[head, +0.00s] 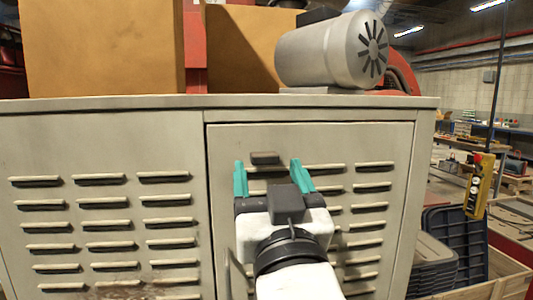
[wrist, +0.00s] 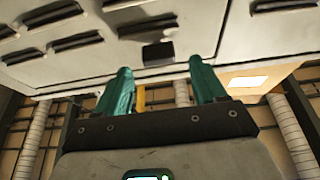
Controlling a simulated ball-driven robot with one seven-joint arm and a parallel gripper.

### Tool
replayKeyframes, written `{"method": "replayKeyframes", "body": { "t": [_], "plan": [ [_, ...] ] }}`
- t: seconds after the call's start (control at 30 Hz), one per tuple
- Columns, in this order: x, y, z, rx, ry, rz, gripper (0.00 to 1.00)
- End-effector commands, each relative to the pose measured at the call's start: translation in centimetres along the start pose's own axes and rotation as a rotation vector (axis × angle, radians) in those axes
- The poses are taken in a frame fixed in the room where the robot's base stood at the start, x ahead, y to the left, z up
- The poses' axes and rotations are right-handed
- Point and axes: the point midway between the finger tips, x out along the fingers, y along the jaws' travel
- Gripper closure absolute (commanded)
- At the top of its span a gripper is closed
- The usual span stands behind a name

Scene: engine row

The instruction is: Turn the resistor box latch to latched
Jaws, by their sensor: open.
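The resistor box is a grey louvred cabinet (head: 110,130) that fills the front of the head view. A small dark block, which looks like the latch (head: 264,158), sits on the upper part of its right-hand door (head: 350,142). It looks wider than tall, lying roughly level. In the wrist view the latch (wrist: 158,53) shows as a dark block just beyond the fingertips. My gripper (head: 268,168) has teal fingers spread apart, one on each side of the latch in the picture. The fingers look empty, and I cannot tell whether they touch the door. My wrist hides part of the door below.
A grey motor (head: 335,50) and tan boxes (head: 100,48) stand on top of the cabinet. A yellow pendant control (head: 479,187) hangs at the right. Dark stacked crates (head: 455,235) stand on the floor beside the cabinet. Louvres cover the door around my gripper.

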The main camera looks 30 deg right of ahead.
Motion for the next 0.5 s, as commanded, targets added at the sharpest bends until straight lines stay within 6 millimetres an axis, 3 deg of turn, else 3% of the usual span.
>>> {"method": "replayKeyframes", "body": {
  "t": [0.2,0.5],
  "plan": [
    [2.5,0.0,-0.1,0.0,-0.001,0.001,0.3],
    [3.1,0.0,0.1,0.0,-0.001,-0.001,0.3]
  ]
}}
